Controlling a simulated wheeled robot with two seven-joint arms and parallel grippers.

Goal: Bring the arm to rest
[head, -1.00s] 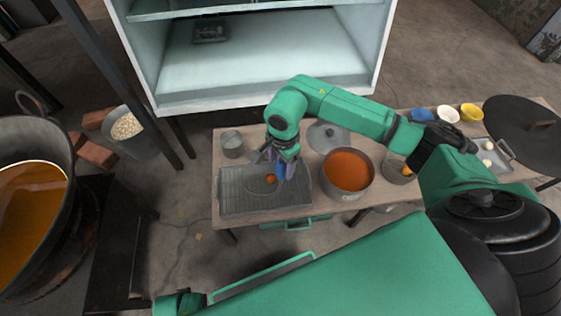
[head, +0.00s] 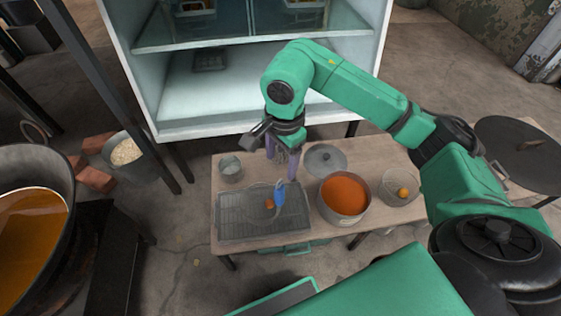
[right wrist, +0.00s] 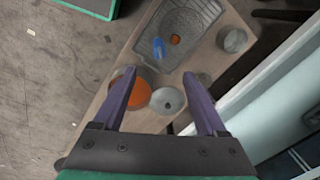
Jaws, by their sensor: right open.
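My right gripper (head: 281,166) is raised above the table, pointing down, with its two purple fingers apart. In the right wrist view its fingers (right wrist: 160,76) are wide apart with nothing between them. A small blue object (head: 280,196) is on the grey tray (head: 232,228), below and apart from the fingers; it also shows in the right wrist view (right wrist: 158,47). A small orange-brown piece (head: 269,204) lies beside it on the tray. My left gripper is not in view.
A pot of orange liquid (head: 345,193), a lid (head: 325,158), a metal cup (head: 231,168) and a wire basket (head: 403,188) are on the wooden table (head: 298,222). A white cabinet (head: 190,128) stands close behind my right gripper. A large pot (head: 62,183) is at left.

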